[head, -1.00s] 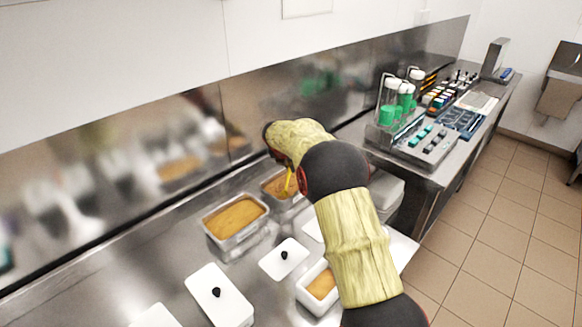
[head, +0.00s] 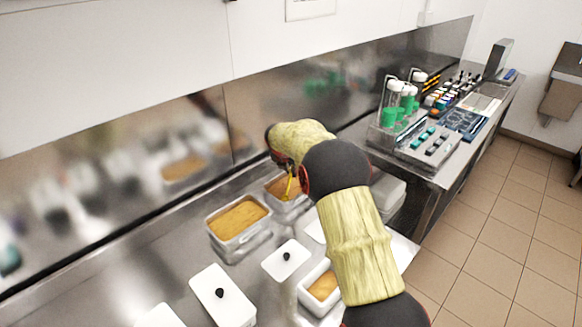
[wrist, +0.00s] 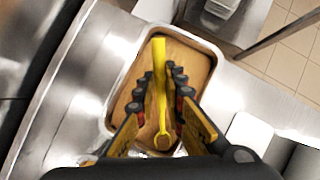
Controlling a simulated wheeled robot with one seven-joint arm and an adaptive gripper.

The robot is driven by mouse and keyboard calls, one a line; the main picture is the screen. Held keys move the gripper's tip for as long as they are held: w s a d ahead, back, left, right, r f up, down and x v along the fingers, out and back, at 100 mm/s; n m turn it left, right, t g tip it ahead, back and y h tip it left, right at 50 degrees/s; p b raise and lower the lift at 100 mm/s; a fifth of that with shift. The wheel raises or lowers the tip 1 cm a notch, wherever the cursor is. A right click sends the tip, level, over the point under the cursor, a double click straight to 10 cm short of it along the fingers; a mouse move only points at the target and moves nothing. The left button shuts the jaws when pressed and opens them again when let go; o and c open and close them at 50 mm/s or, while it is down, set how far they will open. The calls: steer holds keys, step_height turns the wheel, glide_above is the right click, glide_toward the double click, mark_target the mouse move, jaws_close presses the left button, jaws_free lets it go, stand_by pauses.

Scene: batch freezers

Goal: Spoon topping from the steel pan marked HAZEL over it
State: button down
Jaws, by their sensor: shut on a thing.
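My gripper (wrist: 160,84) is shut on a yellow spoon (wrist: 160,62) and holds it over a steel pan (wrist: 113,103) of tan-brown topping. The spoon's lower end points at the topping; I cannot tell whether it touches. In the head view the spoon (head: 289,187) shows at that rear pan (head: 272,187), which my arm partly hides. A second steel pan (head: 229,243) of orange-brown topping stands to its left. A white tub (head: 313,305) with tan contents stands nearer, partly behind my arm. No HAZEL mark is readable on either pan.
White lids with black knobs (head: 287,258) (head: 221,296) lie on the steel counter near the tub. A steel backsplash (head: 180,150) runs behind the pans. A side counter at the right holds green-filled cylinders (head: 390,117) and trays (head: 425,140).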

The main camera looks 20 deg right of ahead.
steer(key=p, duration=0.3)
steer(key=shift+w+d+f, duration=0.1)
steer(key=shift+d, duration=0.05)
steer(key=r+p, duration=0.1)
steer(key=p, duration=0.1)
steer(key=w+r+p, duration=0.1)
steer(key=r+p, duration=0.1)
steer(key=d+r+p, duration=0.1)
steer(key=r+p, duration=0.1)
steer(key=shift+w, duration=0.2)
steer(key=shift+p, duration=0.5)
steer(key=w+d+g+y+p, duration=0.1)
steer(key=p, duration=0.5)
steer(key=shift+p, duration=0.4)
steer(key=w+g+p, duration=0.1)
steer(key=p, duration=0.3)
steer(key=shift+d+y, duration=0.3)
steer(key=shift+y, duration=0.1)
steer(key=shift+w+d+r+g+y+p, duration=0.1)
steer(key=shift+w+d+g+y+p, duration=0.4)
steer(key=shift+p, duration=0.6)
steer(key=shift+a, duration=0.1)
